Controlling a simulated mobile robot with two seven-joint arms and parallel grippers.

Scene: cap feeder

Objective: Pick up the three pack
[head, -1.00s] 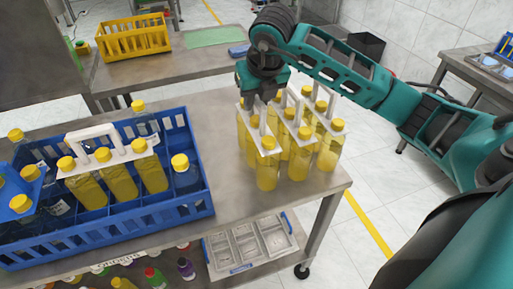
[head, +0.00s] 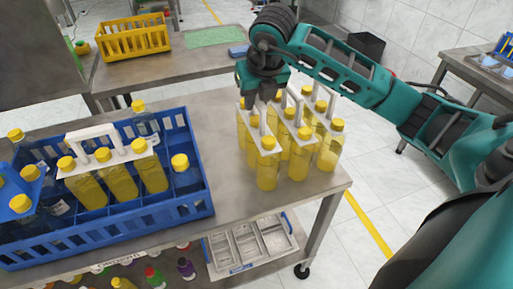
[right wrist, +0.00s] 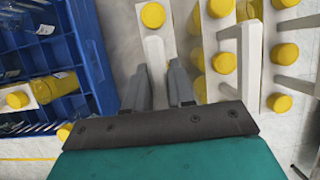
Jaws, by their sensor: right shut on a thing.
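A three pack of yellow bottles (head: 267,173) with a white carrier and handle stands on the steel table, leftmost in a cluster of such packs. My right gripper (head: 254,108) is above it, pointing down. In the right wrist view, its fingers (right wrist: 161,88) are shut on the pack's white handle (right wrist: 156,58). The pack seems upright; I cannot tell if it is clear of the table. Two more packs (head: 327,155) stand close on its right. My left gripper is not in view.
A blue crate (head: 150,220) on the left of the table (head: 225,215) holds another white-handled three pack (head: 120,182) and several clear bottles. Bare table lies between crate and cluster. A yellow crate (head: 135,40) stands on the back table. A metal tray (head: 250,243) lies on the lower shelf.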

